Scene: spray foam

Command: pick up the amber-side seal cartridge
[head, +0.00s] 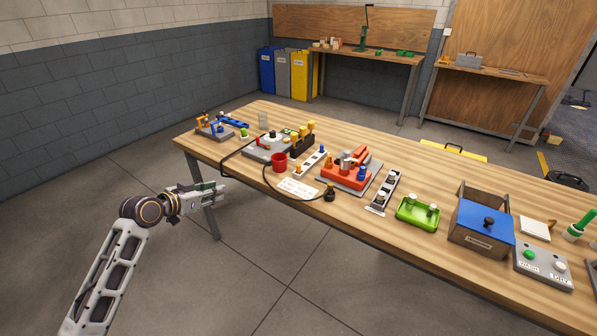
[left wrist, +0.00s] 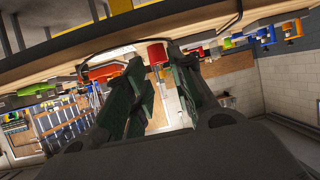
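A white rack strip (head: 311,162) lies on the table with an amber piece (head: 298,168) at its near end and a blue piece (head: 321,149) at its far end. A dark holder with several amber-topped pieces (head: 303,137) stands just behind it. I cannot tell which piece is the amber-side seal cartridge. My left gripper (head: 221,190) hangs off the table's front edge, left of these things and apart from them. In the left wrist view its two dark green fingers (left wrist: 162,92) are spread with nothing held. My right gripper is not in view.
A red cup (head: 279,163) and a looping black cable (head: 300,199) lie near the front edge. A red fixture (head: 350,170), a second strip (head: 383,192), a green tray (head: 418,213) and a blue-topped box (head: 483,222) stand to the right. Floor left of the table is clear.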

